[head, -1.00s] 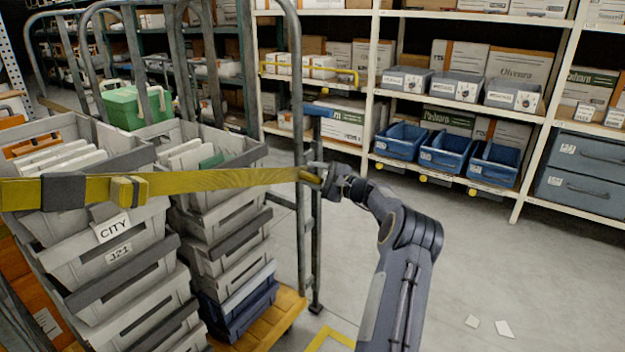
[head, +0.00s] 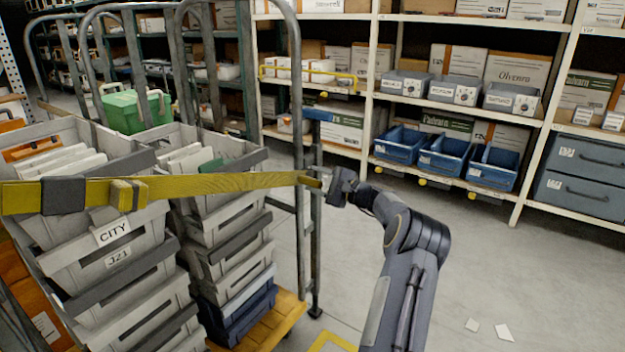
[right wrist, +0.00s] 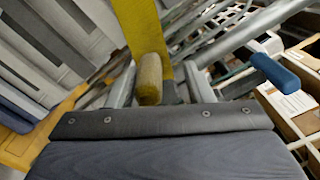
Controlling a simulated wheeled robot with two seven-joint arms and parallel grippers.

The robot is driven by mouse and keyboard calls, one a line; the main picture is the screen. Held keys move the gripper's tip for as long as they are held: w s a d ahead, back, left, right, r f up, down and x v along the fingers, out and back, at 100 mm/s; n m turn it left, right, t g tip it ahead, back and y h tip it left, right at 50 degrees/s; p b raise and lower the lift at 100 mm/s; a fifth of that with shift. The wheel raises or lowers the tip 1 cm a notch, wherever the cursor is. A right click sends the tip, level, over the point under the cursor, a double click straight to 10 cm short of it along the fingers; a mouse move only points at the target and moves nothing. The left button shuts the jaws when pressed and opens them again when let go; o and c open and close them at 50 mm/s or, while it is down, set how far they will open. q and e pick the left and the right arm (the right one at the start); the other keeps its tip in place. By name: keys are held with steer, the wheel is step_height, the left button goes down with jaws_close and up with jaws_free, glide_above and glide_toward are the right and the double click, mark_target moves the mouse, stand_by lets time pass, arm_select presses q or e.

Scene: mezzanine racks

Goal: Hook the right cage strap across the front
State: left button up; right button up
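The yellow cage strap (head: 230,182) runs taut across the front of the roll cage, from the left edge of the head view to the cage's right post (head: 300,150). A dark buckle (head: 63,195) sits on it at the left. Its right end is at the post; whether it is hooked there is too small to tell. My right gripper (head: 332,187) is just right of that end. In the right wrist view my right gripper (right wrist: 162,88) has its fingers apart, with the strap's rolled yellow end (right wrist: 150,78) between them. My left gripper is out of view.
Stacked grey totes (head: 120,240) fill the cage, with a green box (head: 135,108) behind. A blue piece (head: 318,113) sits on the post; it also shows in the wrist view (right wrist: 275,72). White shelving (head: 440,100) with blue bins stands behind. Floor at right is mostly clear.

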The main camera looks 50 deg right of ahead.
steer(key=s, duration=0.6)
steer(key=shift+d, duration=0.3)
